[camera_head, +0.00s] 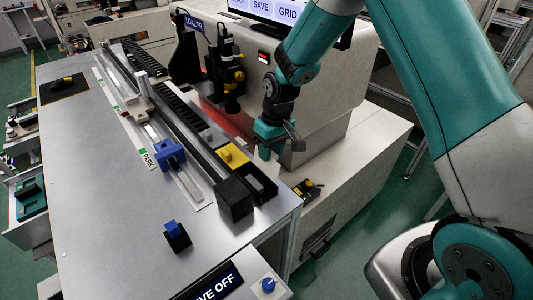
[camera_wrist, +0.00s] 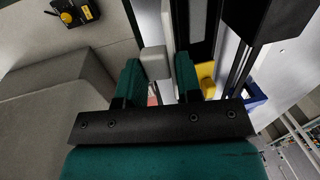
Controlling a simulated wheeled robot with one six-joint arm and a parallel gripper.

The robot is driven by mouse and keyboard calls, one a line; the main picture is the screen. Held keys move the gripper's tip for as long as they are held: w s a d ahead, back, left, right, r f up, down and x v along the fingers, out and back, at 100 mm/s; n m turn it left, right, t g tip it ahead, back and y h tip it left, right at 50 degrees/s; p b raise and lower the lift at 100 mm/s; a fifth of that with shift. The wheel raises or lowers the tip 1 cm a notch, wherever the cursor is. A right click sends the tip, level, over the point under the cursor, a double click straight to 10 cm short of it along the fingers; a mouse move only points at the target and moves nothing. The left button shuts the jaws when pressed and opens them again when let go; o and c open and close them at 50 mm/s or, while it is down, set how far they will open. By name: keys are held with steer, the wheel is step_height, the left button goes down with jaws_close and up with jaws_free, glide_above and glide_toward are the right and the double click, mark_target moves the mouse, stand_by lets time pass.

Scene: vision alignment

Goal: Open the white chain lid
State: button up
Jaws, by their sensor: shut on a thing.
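My gripper (camera_head: 268,146) is low beside the white machine, at the right of the long metal bench. In the wrist view its two green fingers (camera_wrist: 157,64) are shut on a pale block (camera_wrist: 155,61), which I take to be part of the white chain lid. A thin white strip (camera_wrist: 168,30) stands just beside the block. In the head view my gripper and wrist hide the held part, and I cannot make out the lid's outline or whether it is raised.
The metal bench (camera_head: 90,170) carries a rail with a blue clamp (camera_head: 171,155), a yellow block (camera_head: 233,156) and a black block (camera_head: 234,198). A small black box with a yellow knob (camera_head: 308,189) sits at right. The machine's wall (camera_head: 330,105) stands close behind my gripper.

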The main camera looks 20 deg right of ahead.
steer(key=shift+d, duration=0.1)
steer(key=o, duration=0.8)
steer(key=shift+o, duration=0.2)
step_height(320, 180, up, 17)
steer(key=w+d+b, duration=0.1)
steer(key=d+b, duration=0.2)
steer(key=b, duration=0.1)
